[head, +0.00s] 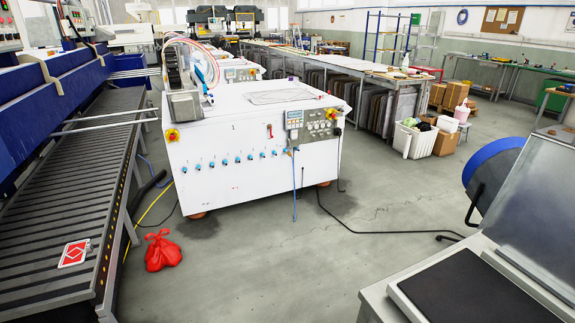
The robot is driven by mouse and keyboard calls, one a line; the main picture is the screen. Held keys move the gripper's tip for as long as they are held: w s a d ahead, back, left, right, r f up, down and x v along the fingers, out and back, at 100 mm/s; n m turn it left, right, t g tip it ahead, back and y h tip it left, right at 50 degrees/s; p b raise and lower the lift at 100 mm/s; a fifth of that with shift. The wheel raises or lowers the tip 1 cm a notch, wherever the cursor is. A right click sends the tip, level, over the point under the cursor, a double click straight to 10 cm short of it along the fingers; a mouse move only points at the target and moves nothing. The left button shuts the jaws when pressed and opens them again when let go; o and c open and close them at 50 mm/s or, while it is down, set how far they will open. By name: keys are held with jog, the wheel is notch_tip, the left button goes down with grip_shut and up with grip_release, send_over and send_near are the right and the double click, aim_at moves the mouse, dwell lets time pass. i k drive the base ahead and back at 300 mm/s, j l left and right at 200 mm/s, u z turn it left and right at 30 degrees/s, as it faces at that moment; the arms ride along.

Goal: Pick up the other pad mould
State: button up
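A small flat red-and-white plate (74,253) lies on the dark slatted conveyor (72,185) at the lower left, near its front end and right edge. It may be a pad mould, but I cannot tell for sure. I see no other plate like it. My gripper is not in the head view.
A white machine cabinet (240,180) with a control panel stands in the middle. A red bag (162,251) lies on the floor beside the conveyor. A dark cable (390,233) crosses the floor. A grey bench with a black pad (480,290) is at the lower right.

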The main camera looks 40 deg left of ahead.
aim_at(74, 254)
jog(key=u, duration=2.85)
jog(key=i+u, duration=0.1)
jog(key=i, duration=0.4)
jog(key=i+l, duration=0.2)
jog(key=i, duration=0.35)
jog(key=i+l+u, duration=0.15)
jog(key=i, duration=0.35)
jog(key=i+l, duration=0.1)
jog(key=i, duration=0.4)
jog(key=i+l+u, duration=0.15)
jog(key=i, duration=0.35)
